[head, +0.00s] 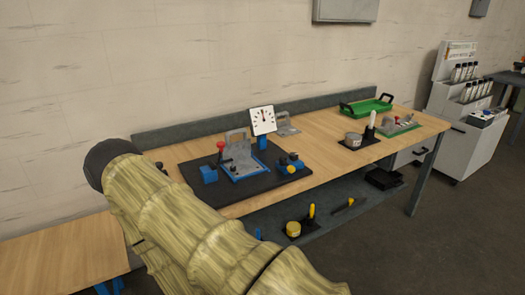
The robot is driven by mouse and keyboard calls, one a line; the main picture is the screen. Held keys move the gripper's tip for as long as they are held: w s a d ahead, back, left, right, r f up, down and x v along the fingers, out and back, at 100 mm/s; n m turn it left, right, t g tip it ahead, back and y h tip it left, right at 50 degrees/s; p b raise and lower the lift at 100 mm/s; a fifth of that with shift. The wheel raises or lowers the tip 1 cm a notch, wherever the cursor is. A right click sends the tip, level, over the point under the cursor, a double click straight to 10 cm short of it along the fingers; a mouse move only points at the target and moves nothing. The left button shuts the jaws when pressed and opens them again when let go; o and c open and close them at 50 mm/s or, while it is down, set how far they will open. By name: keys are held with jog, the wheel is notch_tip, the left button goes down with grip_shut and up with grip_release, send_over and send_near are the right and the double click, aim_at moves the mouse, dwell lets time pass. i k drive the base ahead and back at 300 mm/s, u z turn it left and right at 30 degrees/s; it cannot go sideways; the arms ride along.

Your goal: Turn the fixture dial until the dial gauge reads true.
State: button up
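A dial gauge (262,119) with a square white face stands at the back of a black mat (205,176) on the workbench. Its needle looks roughly upright, with a red mark near it, but the reading is too small to tell. A fixture (241,160) with a grey plate on a blue base and a red-knobbed lever sits on the mat, left of and in front of the gauge. A blue block with a yellow round knob (291,169), possibly the fixture dial, is at the mat's right. My gripper is not in view; my sleeved arm crosses the lower left.
Further right are a grey round part (354,139) on a dark pad, a green tray (367,106) and a green-based fixture (398,125). The lower shelf (275,226) holds yellow-handled tools. The bench's middle front is clear.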

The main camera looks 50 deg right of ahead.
aim_at(294, 156)
jog(key=z, duration=0.1)
jog(key=i, duration=0.6)
jog(key=z, duration=0.9)
jog(key=i, duration=0.45)
jog(key=z, duration=0.55)
